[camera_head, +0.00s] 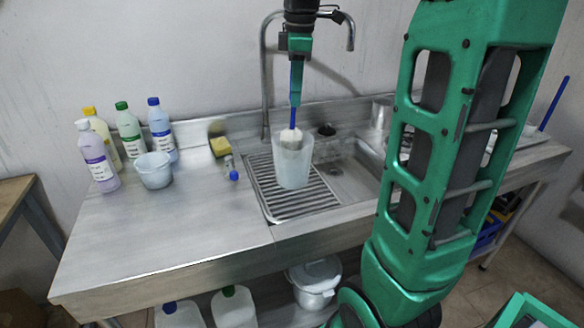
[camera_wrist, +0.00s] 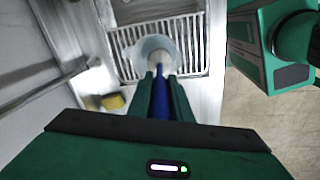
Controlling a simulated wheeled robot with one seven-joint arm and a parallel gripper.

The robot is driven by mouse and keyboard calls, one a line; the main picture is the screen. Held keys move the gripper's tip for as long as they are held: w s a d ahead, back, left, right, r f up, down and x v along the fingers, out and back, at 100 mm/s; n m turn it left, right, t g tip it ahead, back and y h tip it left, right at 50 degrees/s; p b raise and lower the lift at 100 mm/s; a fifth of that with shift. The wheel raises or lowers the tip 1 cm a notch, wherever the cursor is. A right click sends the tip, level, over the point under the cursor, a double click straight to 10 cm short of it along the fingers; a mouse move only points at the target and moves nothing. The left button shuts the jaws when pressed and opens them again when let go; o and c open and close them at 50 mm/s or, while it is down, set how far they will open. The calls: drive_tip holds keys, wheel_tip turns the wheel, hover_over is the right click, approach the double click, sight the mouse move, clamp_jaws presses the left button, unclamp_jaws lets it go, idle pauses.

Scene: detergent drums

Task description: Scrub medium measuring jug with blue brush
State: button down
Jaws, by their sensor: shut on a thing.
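The medium measuring jug (camera_head: 293,168) is a translucent pale cup standing upright on the ribbed draining area beside the sink. It also shows in the wrist view (camera_wrist: 143,47). My gripper (camera_head: 297,80) is above the jug, shut on the blue brush (camera_head: 294,116), which points straight down. The brush's white bristle head (camera_head: 291,136) is at the jug's mouth, its lower part seemingly inside. In the wrist view the blue handle (camera_wrist: 160,98) runs between my green fingers, with the white head over the jug opening. Whether the bristles touch the jug wall cannot be told.
Several bottles (camera_head: 129,128) and a smaller white tub (camera_head: 153,170) stand at the left of the counter. The tap (camera_head: 265,75) rises behind. The front left counter is clear.

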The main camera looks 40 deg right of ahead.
drive_tip(key=shift+r, duration=3.55)
drive_tip(key=shift+d+r, duration=0.1)
drive_tip(key=shift+r, duration=1.7)
